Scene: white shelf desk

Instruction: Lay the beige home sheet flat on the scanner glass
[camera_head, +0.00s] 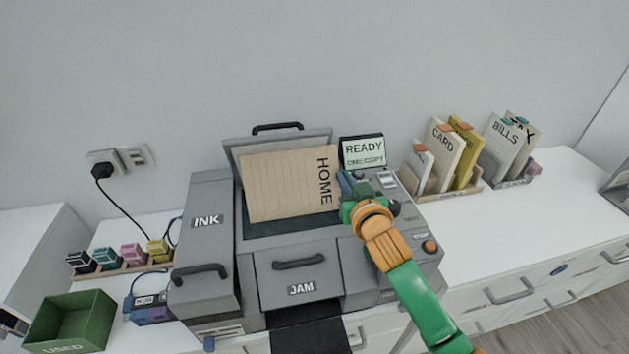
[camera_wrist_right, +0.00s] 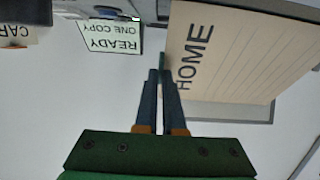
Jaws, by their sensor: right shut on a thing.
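The beige HOME sheet (camera_head: 285,187) stands tilted above the scanner bed, its ruled face towards the head camera. My right gripper (camera_head: 346,186) is shut on the sheet's right edge, beside the HOME lettering. The right wrist view shows the sheet (camera_wrist_right: 235,55) at the right of the closed fingers (camera_wrist_right: 163,80). The dark scanner glass (camera_head: 285,227) shows as a strip below the sheet; the rest is hidden. The scanner lid (camera_head: 285,142) is raised behind the sheet. My left gripper is not in view.
A READY display (camera_head: 362,151) stands just right of the sheet. The INK unit (camera_head: 207,200) is at the left, with ink cartridges (camera_head: 132,254) and a green USED bin (camera_head: 70,318) beyond. Card holders (camera_head: 446,190) stand right. The desk top (camera_head: 540,215) in front of them is clear.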

